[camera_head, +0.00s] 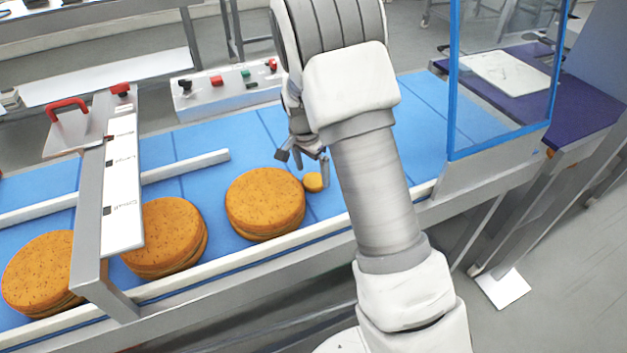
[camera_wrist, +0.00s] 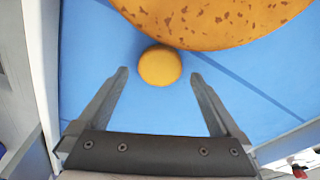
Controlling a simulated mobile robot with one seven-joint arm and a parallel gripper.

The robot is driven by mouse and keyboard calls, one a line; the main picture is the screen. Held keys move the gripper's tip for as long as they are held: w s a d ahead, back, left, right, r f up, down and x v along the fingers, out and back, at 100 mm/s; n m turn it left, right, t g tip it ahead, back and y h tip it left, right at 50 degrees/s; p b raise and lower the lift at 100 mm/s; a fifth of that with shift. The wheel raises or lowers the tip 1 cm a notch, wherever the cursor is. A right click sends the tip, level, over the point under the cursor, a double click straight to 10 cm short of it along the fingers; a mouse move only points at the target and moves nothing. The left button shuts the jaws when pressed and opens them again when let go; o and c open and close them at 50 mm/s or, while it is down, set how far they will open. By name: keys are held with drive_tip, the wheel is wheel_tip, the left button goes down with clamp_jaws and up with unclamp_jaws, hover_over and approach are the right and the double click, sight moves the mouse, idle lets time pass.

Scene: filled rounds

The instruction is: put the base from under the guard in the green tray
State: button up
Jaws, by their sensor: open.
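Large round orange-brown bases lie on the blue belt. One base (camera_head: 265,203) is nearest my gripper, one (camera_head: 165,237) is beside the grey frame, and one (camera_head: 42,274) is at the far left, partly hidden by that frame. A small orange disc (camera_head: 313,182) lies beside the nearest base; it also shows in the wrist view (camera_wrist: 160,65), between my open fingertips and touching or almost touching the large base (camera_wrist: 215,20). My gripper (camera_head: 304,163) is open and empty above the belt. A clear blue-edged guard (camera_head: 503,85) stands at right. I see no green tray.
A grey frame (camera_head: 88,200) with a white panel spans the belt at left. A light rail (camera_head: 185,166) crosses the belt behind the bases. A control box (camera_head: 225,90) stands behind. The belt is bare right of the small disc.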

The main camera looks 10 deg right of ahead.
sight(313, 182)
drive_tip(key=shift+w+d+f, duration=0.1)
drive_tip(key=shift+d+f, duration=0.05)
drive_tip(key=shift+f, duration=1.2)
drive_tip(key=c, duration=0.8)
drive_tip(key=shift+r, duration=0.1)
